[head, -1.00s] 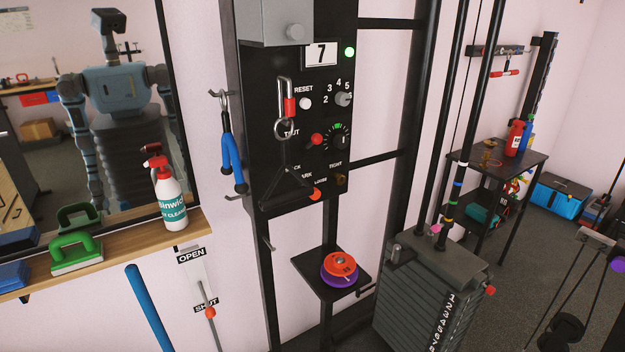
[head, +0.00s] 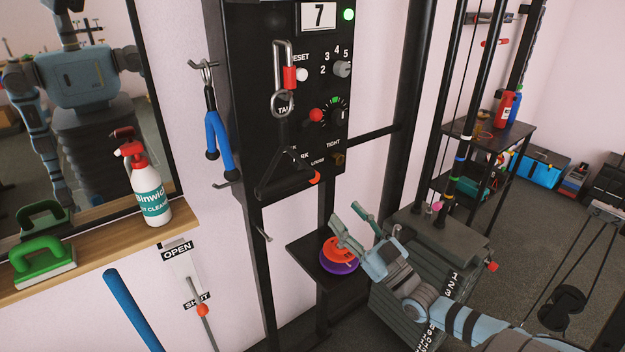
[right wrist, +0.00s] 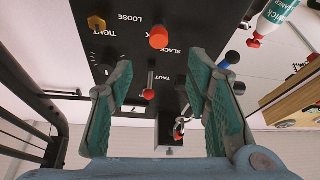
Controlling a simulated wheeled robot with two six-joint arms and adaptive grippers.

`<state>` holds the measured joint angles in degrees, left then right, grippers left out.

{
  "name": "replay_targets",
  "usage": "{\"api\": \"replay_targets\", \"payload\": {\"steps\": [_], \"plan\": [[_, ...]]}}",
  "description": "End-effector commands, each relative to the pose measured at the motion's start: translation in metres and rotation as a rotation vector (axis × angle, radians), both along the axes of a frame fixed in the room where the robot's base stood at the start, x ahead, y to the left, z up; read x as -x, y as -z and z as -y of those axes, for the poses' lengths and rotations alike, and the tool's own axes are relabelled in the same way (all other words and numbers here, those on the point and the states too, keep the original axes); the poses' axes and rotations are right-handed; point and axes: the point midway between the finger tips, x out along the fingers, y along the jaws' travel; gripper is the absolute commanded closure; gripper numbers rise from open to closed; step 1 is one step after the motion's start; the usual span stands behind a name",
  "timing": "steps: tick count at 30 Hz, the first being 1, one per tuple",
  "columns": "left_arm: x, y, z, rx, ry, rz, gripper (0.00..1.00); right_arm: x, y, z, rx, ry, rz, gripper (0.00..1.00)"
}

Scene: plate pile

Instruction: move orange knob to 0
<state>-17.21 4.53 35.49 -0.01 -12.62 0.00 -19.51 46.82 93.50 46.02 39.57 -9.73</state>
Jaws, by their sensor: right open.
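On the black panel (head: 262,110) an orange knob (head: 314,178) sits at the lower edge near the LOOSE label. A redder round knob (head: 316,115) is higher up, left of a dial. In the right wrist view the orange knob (right wrist: 159,37) shows near SLACK, and the red ball (right wrist: 148,94) shows near TAUT, both between the fingers in the picture. I cannot make out a 0 mark. My right gripper (head: 346,212) is open and empty, below and right of the orange knob, apart from the panel. It also shows in the right wrist view (right wrist: 160,66). My left gripper is out of view.
A carabiner (head: 284,78) and a black triangular handle (head: 285,172) hang in front of the panel. Orange and purple discs (head: 338,268) lie on a small shelf (head: 306,252) under my right gripper. A weight stack (head: 420,232) stands to the right. An OPEN/SHUT lever (head: 202,310) is at left.

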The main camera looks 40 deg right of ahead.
Motion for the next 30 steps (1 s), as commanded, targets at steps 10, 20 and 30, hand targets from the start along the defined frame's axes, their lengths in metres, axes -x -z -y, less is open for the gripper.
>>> {"api": "replay_targets", "payload": {"steps": [10,20,30], "plan": [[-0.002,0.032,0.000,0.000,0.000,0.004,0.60,-0.082,-0.029,-0.003,-0.001,0.003,0.005,0.55],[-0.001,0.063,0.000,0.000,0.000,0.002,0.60,-0.125,-0.048,-0.004,0.001,0.003,-0.003,0.55],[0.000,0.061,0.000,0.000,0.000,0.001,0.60,-0.127,-0.050,-0.005,-0.001,0.003,-0.005,0.70]]}}
